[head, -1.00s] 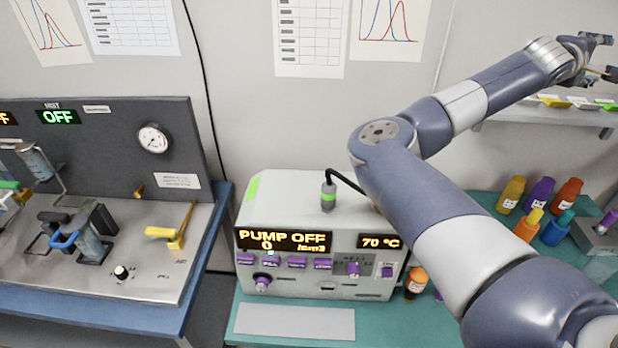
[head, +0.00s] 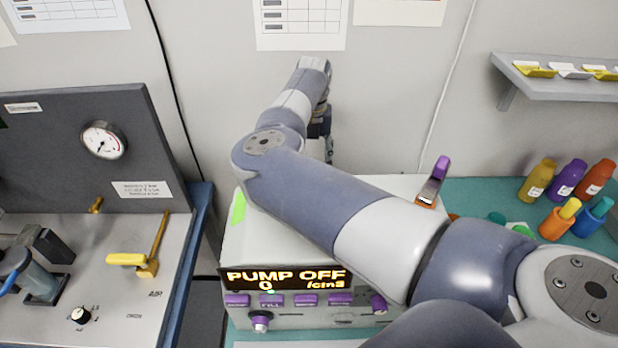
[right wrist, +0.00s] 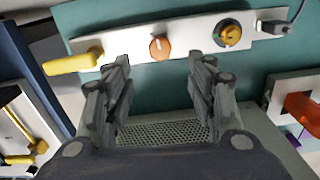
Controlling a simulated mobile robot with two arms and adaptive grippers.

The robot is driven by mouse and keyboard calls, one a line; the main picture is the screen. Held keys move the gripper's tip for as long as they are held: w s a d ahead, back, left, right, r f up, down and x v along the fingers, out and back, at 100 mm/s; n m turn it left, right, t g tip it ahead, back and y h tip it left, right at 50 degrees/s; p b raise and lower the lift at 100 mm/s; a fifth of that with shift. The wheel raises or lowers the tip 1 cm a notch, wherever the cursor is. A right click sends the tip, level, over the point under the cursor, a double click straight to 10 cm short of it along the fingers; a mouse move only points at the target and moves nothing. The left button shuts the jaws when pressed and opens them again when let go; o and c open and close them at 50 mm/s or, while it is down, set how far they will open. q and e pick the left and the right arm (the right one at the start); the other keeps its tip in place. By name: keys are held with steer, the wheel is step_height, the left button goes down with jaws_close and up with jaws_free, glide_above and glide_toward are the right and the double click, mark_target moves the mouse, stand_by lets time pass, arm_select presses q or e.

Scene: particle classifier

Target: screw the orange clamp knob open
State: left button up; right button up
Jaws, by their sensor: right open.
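In the right wrist view a round orange knob (right wrist: 159,47) with a pale mark sits on a white panel strip (right wrist: 190,40). A larger orange part (right wrist: 302,106) shows at the right edge on a pale plate. I cannot tell for certain which of these is the clamp knob. My right gripper (right wrist: 160,68) is open and empty, its fingers pointing toward the strip, with the round knob beyond the gap between them. In the head view the right gripper (head: 328,148) is partly hidden behind my arm, above the back of the pump box (head: 235,255). My left gripper is not in view.
The strip also carries a yellow handle (right wrist: 75,62) and a yellow-orange knob (right wrist: 229,36). Several colored bottles (head: 566,180) stand at the right below a wall shelf (head: 560,82).

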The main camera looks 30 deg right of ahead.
step_height(320, 180, down, 5)
steer(key=shift+s+f+p, duration=0.1)
steer(key=shift+p, duration=0.6)
step_height(320, 180, down, 4)
steer(key=shift+r, duration=0.2)
steer(key=shift+f, duration=0.1)
steer(key=shift+c, duration=1.1)
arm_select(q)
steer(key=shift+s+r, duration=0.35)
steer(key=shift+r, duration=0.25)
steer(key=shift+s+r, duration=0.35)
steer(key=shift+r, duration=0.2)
arm_select(e)
steer(key=c, duration=0.8)
